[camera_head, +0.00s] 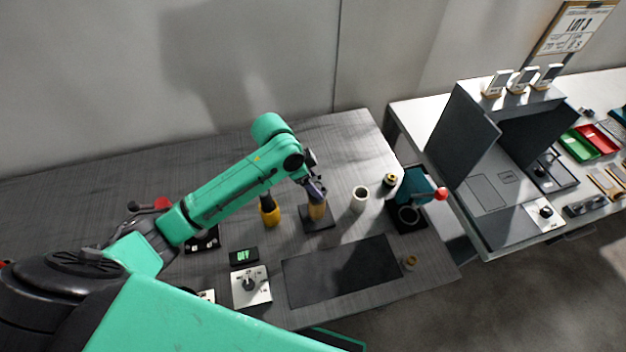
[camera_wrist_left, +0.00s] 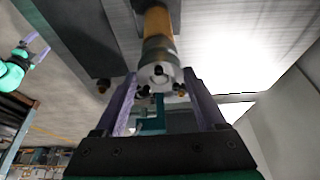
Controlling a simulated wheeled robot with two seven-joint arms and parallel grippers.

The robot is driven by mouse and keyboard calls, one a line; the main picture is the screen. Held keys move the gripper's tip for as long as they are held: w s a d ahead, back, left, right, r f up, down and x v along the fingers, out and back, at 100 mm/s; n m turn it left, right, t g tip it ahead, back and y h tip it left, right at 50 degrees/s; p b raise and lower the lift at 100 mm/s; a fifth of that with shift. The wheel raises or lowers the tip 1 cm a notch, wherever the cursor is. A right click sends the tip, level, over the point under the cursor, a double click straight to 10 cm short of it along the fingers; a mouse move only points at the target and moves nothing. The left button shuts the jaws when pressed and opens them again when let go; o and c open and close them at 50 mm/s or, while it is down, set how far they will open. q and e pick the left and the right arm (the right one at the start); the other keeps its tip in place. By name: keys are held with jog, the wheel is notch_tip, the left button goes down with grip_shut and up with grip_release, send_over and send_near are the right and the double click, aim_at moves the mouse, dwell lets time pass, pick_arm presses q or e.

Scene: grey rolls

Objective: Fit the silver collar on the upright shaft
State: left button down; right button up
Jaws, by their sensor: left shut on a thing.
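The upright shaft (camera_head: 317,212) is tan and stands on a dark square base (camera_head: 318,223) on the grey table. It also shows in the left wrist view (camera_wrist_left: 156,25). My left gripper (camera_head: 316,192) is over the shaft's top. In the wrist view my left gripper (camera_wrist_left: 159,77) is shut on the silver collar (camera_wrist_left: 158,73), which lines up with the shaft's end. I cannot tell how far the collar is around the shaft. In the head view the fingers mostly hide the collar. My right gripper (camera_wrist_left: 43,41) is open and empty at the wrist view's left edge.
A yellow and black bottle (camera_head: 269,212) stands close left of the base. A pale cup (camera_head: 360,198) and a teal press with a red knob (camera_head: 414,188) stand to the right. A dark mat (camera_head: 342,272) lies in front, beside a switch plate (camera_head: 251,287) and green display (camera_head: 243,256).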

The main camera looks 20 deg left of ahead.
pick_arm(q)
jog(key=shift+f, duration=0.55)
grip_release()
jog(key=shift+s, duration=0.1)
jog(key=b+v, duration=0.2)
jog(key=v, duration=1.2)
jog(key=shift+r+b, duration=0.25)
jog(key=shift+b, duration=0.1)
